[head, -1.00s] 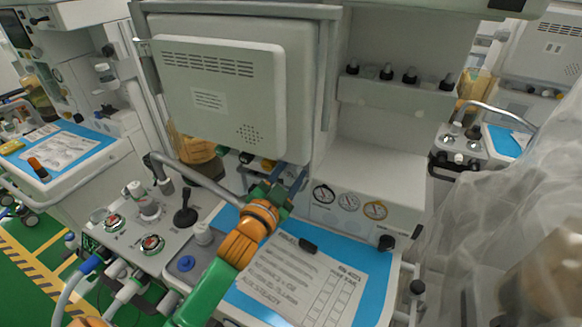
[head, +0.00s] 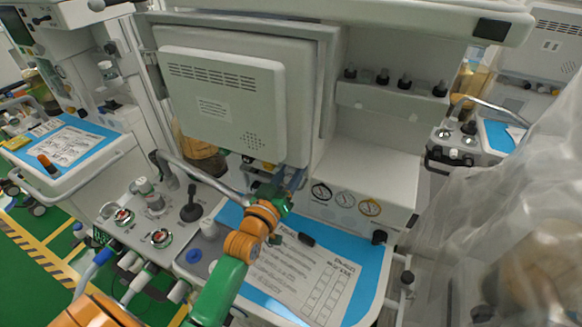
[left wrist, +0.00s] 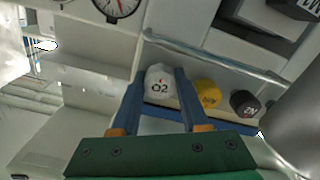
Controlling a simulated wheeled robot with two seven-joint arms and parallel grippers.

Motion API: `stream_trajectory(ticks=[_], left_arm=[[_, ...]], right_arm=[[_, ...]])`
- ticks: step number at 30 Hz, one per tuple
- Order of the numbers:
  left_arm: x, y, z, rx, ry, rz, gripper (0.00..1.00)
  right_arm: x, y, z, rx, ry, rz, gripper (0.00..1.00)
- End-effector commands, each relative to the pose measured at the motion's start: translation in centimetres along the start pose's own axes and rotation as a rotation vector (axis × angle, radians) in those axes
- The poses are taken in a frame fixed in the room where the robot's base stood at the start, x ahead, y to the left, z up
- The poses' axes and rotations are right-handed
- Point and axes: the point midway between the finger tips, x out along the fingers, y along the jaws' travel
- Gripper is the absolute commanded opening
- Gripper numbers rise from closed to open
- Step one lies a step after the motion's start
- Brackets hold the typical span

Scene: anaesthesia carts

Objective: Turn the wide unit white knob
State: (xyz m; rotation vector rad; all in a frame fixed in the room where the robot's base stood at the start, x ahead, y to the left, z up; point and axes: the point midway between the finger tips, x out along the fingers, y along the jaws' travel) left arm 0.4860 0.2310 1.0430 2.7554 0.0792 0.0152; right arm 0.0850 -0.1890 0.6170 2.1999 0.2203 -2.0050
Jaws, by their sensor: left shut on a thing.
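The white knob marked O2 (left wrist: 160,88) shows in the left wrist view, under the wide unit's shelf, first in a row with a yellow knob (left wrist: 207,95) and a black knob (left wrist: 244,103). My left gripper (left wrist: 161,76) has its two blue fingers on either side of the white knob, shut on it. In the head view my left gripper (head: 291,182) reaches in below the unit's large panel (head: 222,105), left of the gauges. There the gripper and arm hide the white knob. My right gripper is not in view.
A grey rail (head: 205,178) runs close to the left of my gripper. A worktop with a blue mat (head: 374,262) and a printed sheet lies below my arm. Gauges (head: 345,200) sit just right of the gripper. A translucent sheet (head: 515,215) hangs at right.

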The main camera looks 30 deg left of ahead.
Motion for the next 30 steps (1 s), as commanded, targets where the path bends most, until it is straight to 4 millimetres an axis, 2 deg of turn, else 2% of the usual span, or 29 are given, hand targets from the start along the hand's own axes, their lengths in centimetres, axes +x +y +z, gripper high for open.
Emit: stream_trajectory(ticks=[1, 6, 18, 30], left_arm=[[0.0, 0.1, -0.5, -0.043, 0.005, 0.001, 0.0], [0.0, 0.1, -0.5, -0.203, 0.006, 0.001, 0.0], [0.1, 0.1, -0.4, -0.552, 0.006, 0.002, 0.0], [0.1, 0.0, -0.3, -0.755, 0.007, 0.003, 0.0]], right_arm=[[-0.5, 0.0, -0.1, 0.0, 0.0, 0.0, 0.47], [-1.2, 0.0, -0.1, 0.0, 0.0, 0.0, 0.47], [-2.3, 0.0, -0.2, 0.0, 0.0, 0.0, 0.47], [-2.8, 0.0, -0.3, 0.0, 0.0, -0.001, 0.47]])
